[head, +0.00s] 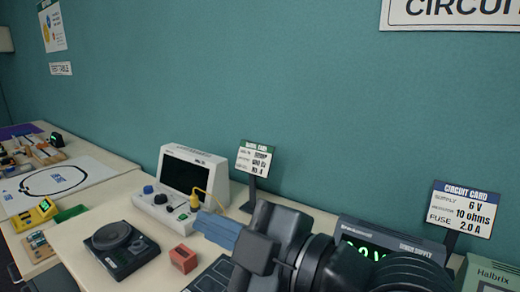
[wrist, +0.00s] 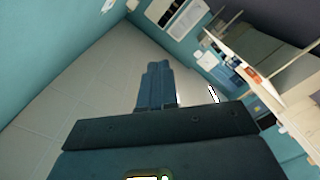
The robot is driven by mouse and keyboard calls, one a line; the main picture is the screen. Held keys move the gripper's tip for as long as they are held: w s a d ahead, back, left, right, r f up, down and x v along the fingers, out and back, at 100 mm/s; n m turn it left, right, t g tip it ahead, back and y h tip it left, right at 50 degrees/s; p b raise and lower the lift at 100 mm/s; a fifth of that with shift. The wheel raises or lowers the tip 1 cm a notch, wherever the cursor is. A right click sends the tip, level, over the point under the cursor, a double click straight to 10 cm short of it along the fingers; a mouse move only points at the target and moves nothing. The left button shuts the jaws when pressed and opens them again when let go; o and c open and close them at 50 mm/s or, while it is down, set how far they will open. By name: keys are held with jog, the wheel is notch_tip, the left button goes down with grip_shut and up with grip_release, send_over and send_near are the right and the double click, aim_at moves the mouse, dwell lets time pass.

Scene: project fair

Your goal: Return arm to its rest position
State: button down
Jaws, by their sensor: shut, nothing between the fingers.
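My gripper (head: 203,224) shows in the head view as blue fingers above the light table, with my dark arm behind them at the lower right. In the wrist view my gripper (wrist: 157,70) has its two blue fingers pressed together with nothing between them. The fingers point out over open floor in the wrist view. My arm covers part of the table and part of the power supply (head: 395,240).
A white instrument (head: 183,172) with a dark screen, a black round-topped device (head: 121,249) and a red block (head: 183,258) stand on the table near my gripper. Two card signs (head: 255,158) (head: 462,208) stand behind. A teal wall (head: 250,70) closes the back.

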jog(key=s+d+f+m+t+h, duration=0.4)
jog(key=s+d+f+m+h, duration=0.3)
jog(key=m, duration=0.3)
jog(key=s+d+f+m+t+h, duration=0.3)
jog(key=s+d+f+m+h, duration=0.15)
jog(key=d+f+m, duration=0.4)
jog(key=s+d+f+m+g+h, duration=0.1)
jog(key=s+d, duration=0.4)
jog(key=s, duration=0.5)
jog(key=s+d+f+m+g+h, duration=0.1)
jog(key=s+d+f+m+h, duration=0.1)
jog(key=s+d, duration=0.4)
jog(key=s+f, duration=0.1)
jog(key=s, duration=0.3)
jog(key=shift+s+d, duration=0.15)
jog(key=shift+s, duration=0.25)
jog(key=c, duration=1.8)
grip_release()
jog(key=shift+f, duration=0.1)
